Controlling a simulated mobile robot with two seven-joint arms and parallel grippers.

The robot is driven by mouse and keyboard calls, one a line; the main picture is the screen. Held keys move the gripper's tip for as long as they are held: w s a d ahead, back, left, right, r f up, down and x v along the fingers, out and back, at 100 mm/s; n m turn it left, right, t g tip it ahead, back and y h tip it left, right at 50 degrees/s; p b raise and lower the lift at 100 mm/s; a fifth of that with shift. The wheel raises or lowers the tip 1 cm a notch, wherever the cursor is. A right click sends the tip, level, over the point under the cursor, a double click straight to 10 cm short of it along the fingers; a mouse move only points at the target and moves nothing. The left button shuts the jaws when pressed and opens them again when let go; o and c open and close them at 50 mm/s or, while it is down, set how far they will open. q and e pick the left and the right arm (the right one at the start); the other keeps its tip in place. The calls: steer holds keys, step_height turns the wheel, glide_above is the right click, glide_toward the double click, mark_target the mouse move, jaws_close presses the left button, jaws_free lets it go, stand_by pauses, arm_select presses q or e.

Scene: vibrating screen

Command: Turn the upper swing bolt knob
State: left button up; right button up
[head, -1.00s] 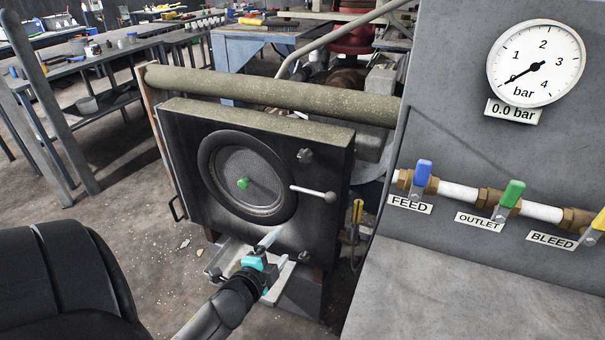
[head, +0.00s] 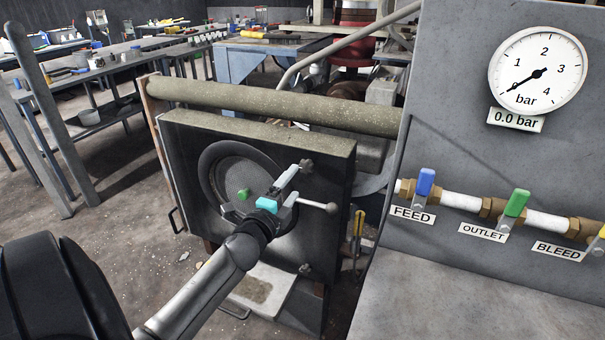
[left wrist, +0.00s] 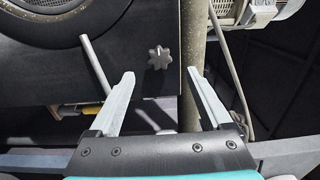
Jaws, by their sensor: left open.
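The upper swing bolt knob (head: 306,166) is a small grey star-shaped knob at the upper right of the dark door panel (head: 330,215). It also shows in the left wrist view (left wrist: 159,57), a little beyond and between the fingertips. My left gripper (head: 294,177) is open and empty. It is in front of the panel, just lower left of the upper knob in the head view. A second, lower knob (head: 305,269) is near the panel's lower right. My right gripper is not in view.
A ball-ended lever (head: 331,208) sticks out below the upper knob, close to my gripper; its rod (left wrist: 97,68) shows beside the left finger. A thick beam (head: 270,102) runs above the panel. The valve board (head: 450,100) stands at right.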

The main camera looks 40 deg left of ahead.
mark_target(305, 169)
arm_select(q)
steer(key=shift+b+x, duration=0.55)
steer(key=shift+x, duration=2.9)
steer(key=shift+f, duration=0.1)
jaws_close()
